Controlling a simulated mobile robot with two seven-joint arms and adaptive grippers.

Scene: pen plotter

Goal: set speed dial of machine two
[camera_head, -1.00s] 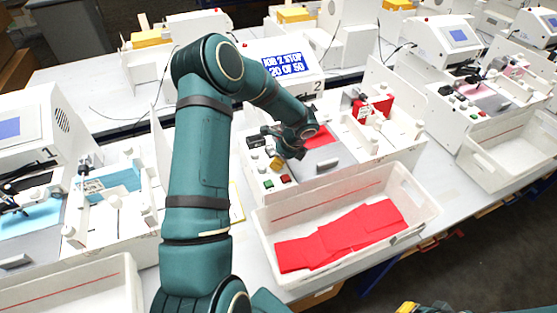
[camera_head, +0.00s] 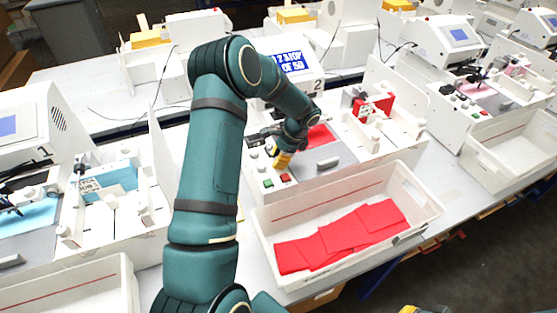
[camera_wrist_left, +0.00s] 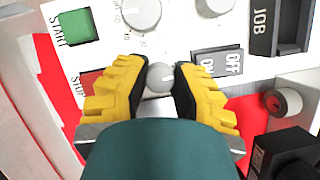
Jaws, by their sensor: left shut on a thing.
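Machine two (camera_head: 318,85) is the white machine in the middle of the head view, with a "2" beside its blue display (camera_head: 292,63). My left gripper (camera_head: 281,160) is down at its control panel. In the left wrist view its yellow fingers (camera_wrist_left: 160,82) are shut on a small round grey knob (camera_wrist_left: 159,75) with a pale mark. The knob's label is hidden, so I cannot tell its name. A larger numbered dial (camera_wrist_left: 139,12) is just above, apart from the fingers. A yellow tip, seemingly my right gripper (camera_head: 408,309), barely shows at the bottom edge.
A green START button (camera_wrist_left: 75,26) and a red STOP button (camera_wrist_left: 90,82) are left of the fingers; an OFF switch (camera_wrist_left: 217,62) is to the right. A white tray (camera_head: 425,210) with red sheets stands in front. Other machines flank both sides.

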